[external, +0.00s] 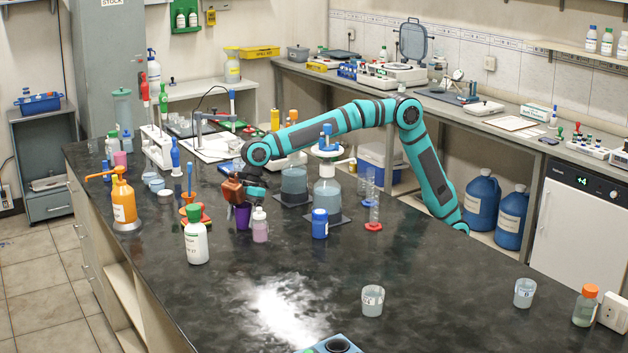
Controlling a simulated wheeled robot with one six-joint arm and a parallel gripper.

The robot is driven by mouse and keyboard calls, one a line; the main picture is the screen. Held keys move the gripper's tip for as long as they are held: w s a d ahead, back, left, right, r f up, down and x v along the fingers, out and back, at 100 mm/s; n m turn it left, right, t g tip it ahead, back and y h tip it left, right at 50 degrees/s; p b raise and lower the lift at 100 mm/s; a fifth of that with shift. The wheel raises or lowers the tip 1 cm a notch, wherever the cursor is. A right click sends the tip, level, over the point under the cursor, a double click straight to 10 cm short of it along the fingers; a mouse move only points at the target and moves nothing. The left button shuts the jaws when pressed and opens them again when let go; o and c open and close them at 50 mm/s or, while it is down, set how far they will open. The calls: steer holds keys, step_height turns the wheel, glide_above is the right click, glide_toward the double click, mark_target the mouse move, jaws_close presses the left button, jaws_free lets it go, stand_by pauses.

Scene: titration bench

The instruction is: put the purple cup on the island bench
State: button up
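The purple cup (243,217) is near the middle of the dark island bench (195,300), directly below my gripper (243,200). My gripper points down from the end of the teal arm, and its lower end meets or overlaps the cup's top in this view. The fingers are small and partly hidden, so I cannot tell whether they are open or closed around the cup. I also cannot tell whether the cup's base touches the bench top. A brown-orange shape at my gripper hides part of this area.
A lilac bottle (260,226) stands close right of the cup, and a white bottle with a green cap (196,237) stands front left. A blue jar (320,224) and glass vessels (327,195) stand to the right. The bench's front middle is largely clear, with a beaker (372,300).

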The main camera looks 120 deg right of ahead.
steer(key=shift+r, duration=0.1)
steer(key=v, duration=1.2)
